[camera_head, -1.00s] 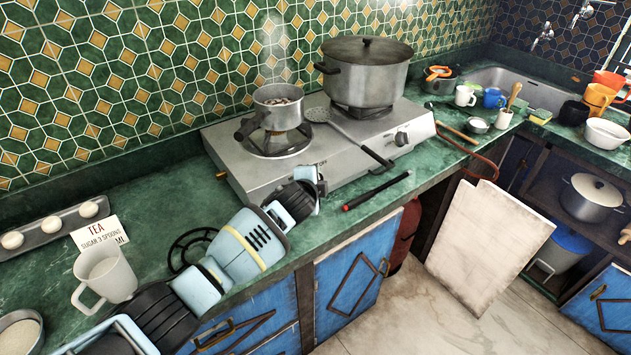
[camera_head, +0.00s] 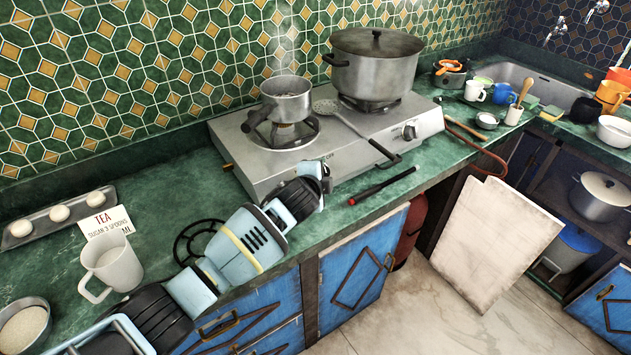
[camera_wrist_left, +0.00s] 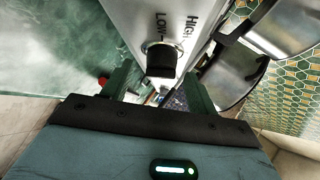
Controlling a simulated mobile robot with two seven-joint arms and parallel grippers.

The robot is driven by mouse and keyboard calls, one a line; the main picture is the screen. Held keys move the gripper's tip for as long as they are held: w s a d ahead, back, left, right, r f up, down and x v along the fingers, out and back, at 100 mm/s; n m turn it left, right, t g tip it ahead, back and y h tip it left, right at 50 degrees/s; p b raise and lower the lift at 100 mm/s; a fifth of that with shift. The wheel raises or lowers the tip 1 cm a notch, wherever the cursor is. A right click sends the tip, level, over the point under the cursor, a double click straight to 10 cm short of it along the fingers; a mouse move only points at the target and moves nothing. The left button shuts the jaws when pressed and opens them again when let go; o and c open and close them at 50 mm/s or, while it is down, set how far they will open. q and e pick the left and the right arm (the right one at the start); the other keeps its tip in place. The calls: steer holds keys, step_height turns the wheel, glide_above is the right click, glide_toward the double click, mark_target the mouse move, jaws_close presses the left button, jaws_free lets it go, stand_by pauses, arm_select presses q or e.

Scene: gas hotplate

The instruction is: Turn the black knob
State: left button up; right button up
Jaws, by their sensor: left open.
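In the left wrist view, a black knob (camera_wrist_left: 160,60) sits on the pale front panel of the hotplate, beside the words LOW and HIGH. My left gripper (camera_wrist_left: 159,88) is open, its two fingers to either side below the knob in the picture. I cannot tell whether they touch it. In the head view, the left gripper (camera_head: 325,178) is at the front of the silver hotplate (camera_head: 262,170) and hides that knob. Another knob (camera_head: 409,132) shows on the hotplate's right front. My right gripper is not in view.
A steaming small pot (camera_head: 287,105) and a large lidded pot (camera_head: 372,75) stand on the burners. A slotted spoon (camera_head: 350,125) lies across the hotplate. A black and red stick (camera_head: 382,187) lies on the green counter in front. A white mug (camera_head: 110,262) stands at left.

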arm_select(q)
steer(key=shift+v, duration=2.8)
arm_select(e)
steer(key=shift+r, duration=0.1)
arm_select(q)
steer(key=shift+s+f, duration=0.1)
